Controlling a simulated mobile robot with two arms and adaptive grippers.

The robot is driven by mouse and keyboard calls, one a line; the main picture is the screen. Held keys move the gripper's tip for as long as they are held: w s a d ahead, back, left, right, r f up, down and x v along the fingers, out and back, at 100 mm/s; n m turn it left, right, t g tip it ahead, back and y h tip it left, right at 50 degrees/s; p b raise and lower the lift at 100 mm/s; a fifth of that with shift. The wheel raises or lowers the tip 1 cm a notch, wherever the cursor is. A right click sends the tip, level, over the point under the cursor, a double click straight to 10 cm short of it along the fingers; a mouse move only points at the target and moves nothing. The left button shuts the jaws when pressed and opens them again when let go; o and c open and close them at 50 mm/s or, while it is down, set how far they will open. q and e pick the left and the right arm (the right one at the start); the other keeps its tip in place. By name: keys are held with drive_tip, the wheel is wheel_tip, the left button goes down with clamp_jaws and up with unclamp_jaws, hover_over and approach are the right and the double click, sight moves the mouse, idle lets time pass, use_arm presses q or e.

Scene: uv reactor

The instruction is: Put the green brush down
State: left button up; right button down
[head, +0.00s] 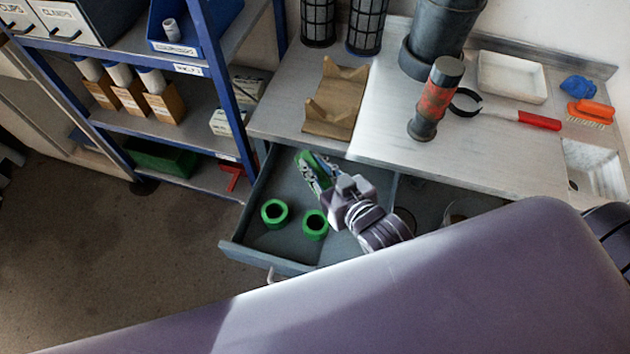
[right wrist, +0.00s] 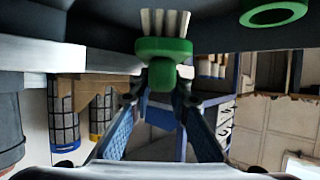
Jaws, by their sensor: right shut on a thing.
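The green brush (right wrist: 163,48) with pale bristles is between the fingertips of my right gripper (right wrist: 162,85), which is shut on its handle in the right wrist view. In the head view the right gripper (head: 322,174) is over the left part of the open drawer (head: 262,250), near its back. The brush (head: 307,172) shows there only in part, mostly covered by the fingers. I cannot tell whether the bristles touch the drawer floor. My left gripper is not in view.
Two green rings (head: 274,213) (head: 315,224) lie in the drawer, in front of the gripper. The bench (head: 390,130) above holds a cardboard stand (head: 336,100), a red and grey cylinder (head: 436,97), a white tray (head: 511,76) and an orange brush (head: 591,112). A blue shelf rack (head: 222,75) stands left.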

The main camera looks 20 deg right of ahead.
wheel_tip(320, 180, down, 7)
drive_tip(key=shift+r+b, duration=0.2)
drive_tip(key=shift+b, duration=0.2)
drive_tip(key=c, duration=1.8)
unclamp_jaws()
drive_tip(key=v, duration=1.2)
drive_tip(key=shift+r, duration=0.1)
